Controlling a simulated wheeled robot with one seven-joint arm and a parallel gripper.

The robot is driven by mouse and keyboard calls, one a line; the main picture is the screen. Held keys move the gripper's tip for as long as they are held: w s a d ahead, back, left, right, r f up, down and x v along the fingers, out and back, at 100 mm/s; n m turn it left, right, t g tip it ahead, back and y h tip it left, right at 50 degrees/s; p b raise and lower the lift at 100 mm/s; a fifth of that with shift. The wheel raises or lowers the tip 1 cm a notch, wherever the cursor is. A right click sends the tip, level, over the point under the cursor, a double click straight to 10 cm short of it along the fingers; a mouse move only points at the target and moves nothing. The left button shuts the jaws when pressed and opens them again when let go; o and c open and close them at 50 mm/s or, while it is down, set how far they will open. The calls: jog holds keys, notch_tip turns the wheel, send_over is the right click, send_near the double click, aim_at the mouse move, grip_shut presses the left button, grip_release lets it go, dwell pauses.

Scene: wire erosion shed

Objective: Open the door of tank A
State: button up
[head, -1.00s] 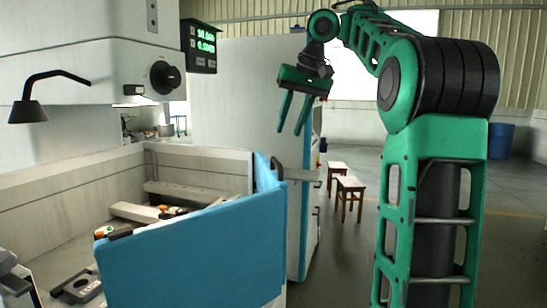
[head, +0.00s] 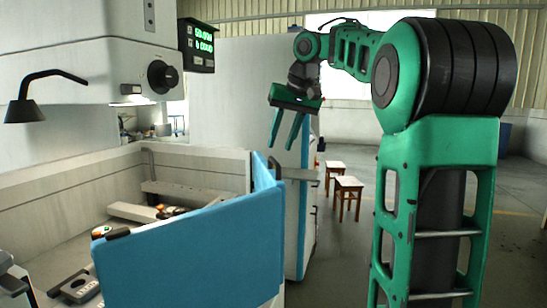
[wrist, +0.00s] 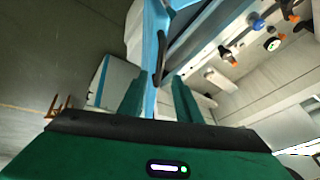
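The tank has a blue front panel (head: 195,255), which I take to be its door; no letter A is readable. At the panel's right end a narrow blue side piece (head: 263,172) stands up with a small dark handle (head: 275,166) at its top. In the wrist view the blue edge (wrist: 150,40) runs between my fingers, with a dark handle (wrist: 160,58) beyond them. My gripper (head: 282,148) is open and empty, pointing down just above that corner. It also shows in the wrist view (wrist: 157,82). Whether it touches anything cannot be told.
Inside the tank are a pale clamping bar (head: 190,193) and several small orange-tipped fittings (head: 172,210). The machine head with a black knob (head: 162,77) and a lamp (head: 25,110) hang at left. A white cabinet (head: 235,90) stands behind. Stools (head: 347,187) and open floor lie right.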

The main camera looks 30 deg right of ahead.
aim_at(275, 160)
jog(key=shift+x, duration=2.7)
jog(key=shift+c, duration=0.7)
grip_shut()
jog(key=shift+a, duration=0.2)
jog(key=shift+d, duration=0.15)
